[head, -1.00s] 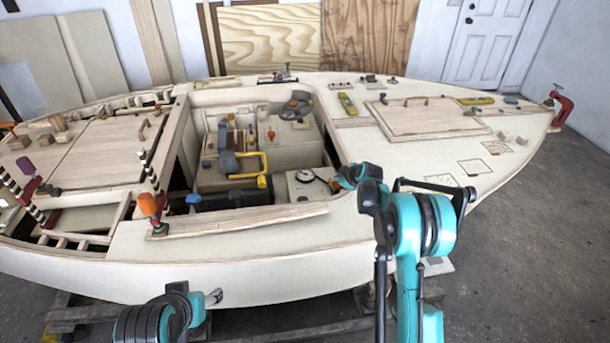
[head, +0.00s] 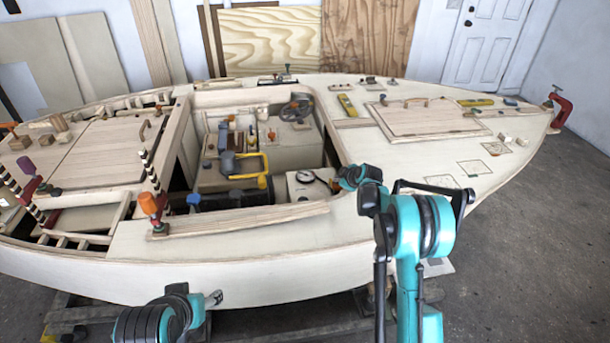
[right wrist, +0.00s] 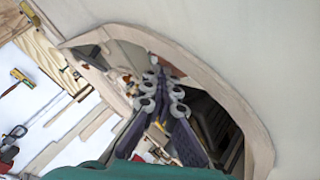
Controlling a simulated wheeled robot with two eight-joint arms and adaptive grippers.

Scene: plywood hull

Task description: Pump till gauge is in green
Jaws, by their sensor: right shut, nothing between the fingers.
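The gauge (head: 305,176) has a round white dial and sits on a pale box at the near right of the open cockpit. Its needle and colours are too small to read. A yellow handle (head: 250,172) with grey parts stands left of it, perhaps the pump's.
The cockpit rim (head: 250,219) borders the opening on the near side. An orange-handled clamp (head: 150,205) stands at its left end. A hatch panel (head: 428,117) and small tools lie on the deck to the right. A red clamp (head: 561,108) grips the far right tip.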

